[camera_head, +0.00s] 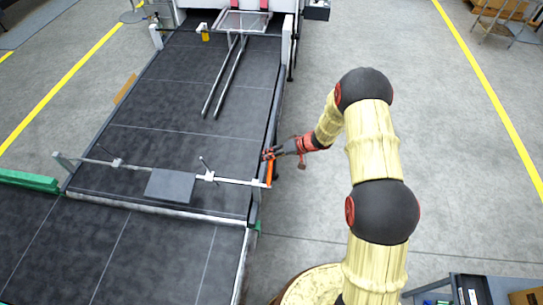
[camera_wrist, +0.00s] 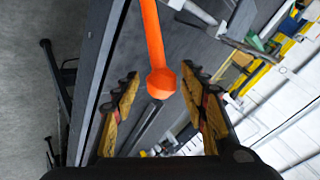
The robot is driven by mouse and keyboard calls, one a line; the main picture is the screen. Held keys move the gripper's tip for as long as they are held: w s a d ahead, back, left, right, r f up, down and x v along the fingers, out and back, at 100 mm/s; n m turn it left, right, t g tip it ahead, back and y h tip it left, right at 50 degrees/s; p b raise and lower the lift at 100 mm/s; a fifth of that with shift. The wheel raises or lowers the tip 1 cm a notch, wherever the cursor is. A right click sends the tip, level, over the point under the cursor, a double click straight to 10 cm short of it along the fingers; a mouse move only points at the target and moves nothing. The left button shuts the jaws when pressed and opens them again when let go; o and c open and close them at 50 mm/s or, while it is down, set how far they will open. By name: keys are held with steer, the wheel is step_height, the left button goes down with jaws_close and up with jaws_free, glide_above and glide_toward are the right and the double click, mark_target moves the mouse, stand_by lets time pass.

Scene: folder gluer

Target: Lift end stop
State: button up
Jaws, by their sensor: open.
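The end stop is a pale bar with a dark grey plate (camera_head: 170,186), lying across the dark belt table. An orange handle (camera_head: 269,173) stands at the bar's right end, by the table's right edge. In the wrist view the orange handle (camera_wrist: 153,35) ends in a rounded knob that shows between my fingers. My gripper (camera_head: 268,154) is open at the handle's far end; in the wrist view its two fingers (camera_wrist: 160,78) lie either side of the knob with gaps. I cannot tell whether either finger touches it.
The belt table (camera_head: 170,105) has a raised right side rail. Two long metal rods (camera_head: 225,75) lie farther along the belt. A green bar (camera_head: 28,180) is at the left edge. A dark cart (camera_head: 470,288) stands at bottom right.

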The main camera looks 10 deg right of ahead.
steer(key=v, duration=1.2)
stand_by(0.4)
